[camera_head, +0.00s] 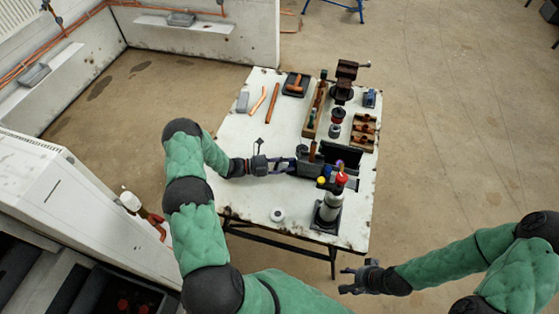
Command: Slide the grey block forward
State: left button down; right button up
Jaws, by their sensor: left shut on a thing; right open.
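My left gripper (284,166) reaches over the middle of the white table from the left. It is shut on a dark grey block (309,166), which sits low at the tabletop. The near side of the block is partly covered by the fingers, and I cannot tell its exact outline. A smaller light grey block (243,102) lies apart at the table's far left. My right gripper (346,281) is open and empty, off the table's near right corner.
The worn table (249,197) holds a vise (345,82), copper pipe pieces (272,103), a wooden fittings tray (364,131) and a dark tray with a hammer (296,84).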

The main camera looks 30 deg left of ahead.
pick_arm(q)
jog(key=shift+w+d+r, duration=0.2)
jog(key=shift+d+r, duration=0.1)
jog(key=shift+d, duration=0.15)
jog(key=c, duration=1)
grip_release()
jog(key=shift+f, duration=0.1)
jog(key=shift+s+a, duration=0.1)
jog(key=v, duration=1.1)
jog(key=shift+s+a, duration=0.25)
jog(key=shift+a, duration=0.05)
